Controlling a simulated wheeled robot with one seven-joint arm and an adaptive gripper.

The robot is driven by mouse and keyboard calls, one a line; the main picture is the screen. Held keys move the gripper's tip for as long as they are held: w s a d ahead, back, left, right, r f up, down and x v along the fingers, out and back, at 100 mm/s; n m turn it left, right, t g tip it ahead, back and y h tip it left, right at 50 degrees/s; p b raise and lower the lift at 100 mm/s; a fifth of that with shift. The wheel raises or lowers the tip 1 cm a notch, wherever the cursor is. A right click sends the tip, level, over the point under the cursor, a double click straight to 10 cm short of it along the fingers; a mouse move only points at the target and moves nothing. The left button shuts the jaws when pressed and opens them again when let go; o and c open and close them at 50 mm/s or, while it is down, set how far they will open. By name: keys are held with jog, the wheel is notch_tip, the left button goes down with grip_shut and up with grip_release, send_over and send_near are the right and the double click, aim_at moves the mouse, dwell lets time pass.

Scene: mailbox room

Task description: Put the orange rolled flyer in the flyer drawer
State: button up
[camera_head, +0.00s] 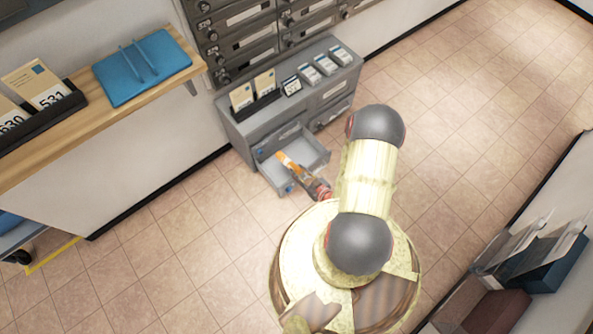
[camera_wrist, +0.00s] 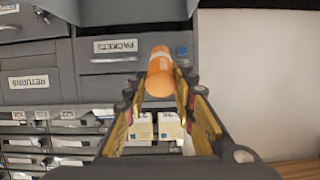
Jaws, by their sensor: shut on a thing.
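The orange rolled flyer (camera_head: 284,158) is held in my gripper (camera_head: 302,174) above the open drawer (camera_head: 313,172) in the head view. The drawer is pulled out low on the left side of the grey cabinet; its label cannot be read there. In the wrist view the flyer (camera_wrist: 160,76) sits between the two fingers of my gripper (camera_wrist: 162,92), which is shut on it. A drawer front marked PACKETS (camera_wrist: 115,57) shows behind the flyer. I cannot tell whether the flyer touches the drawer.
The grey cabinet (camera_head: 238,128) carries card holders and small boxes on top. Mailboxes (camera_head: 236,45) line the wall above. A wooden shelf (camera_head: 150,88) with a blue folder (camera_head: 143,68) stands at left. Tiled floor (camera_head: 480,100) is clear at right.

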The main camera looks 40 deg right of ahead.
jog(key=w+f+b, duration=0.4)
jog(key=w+f, duration=0.4)
jog(key=f, duration=0.3)
jog(key=shift+b, duration=0.4)
jog(key=shift+a, duration=0.1)
jog(key=o, duration=1.1)
jog(key=shift+o, duration=0.4)
jog(key=v, duration=0.7)
jog(key=shift+s, duration=0.3)
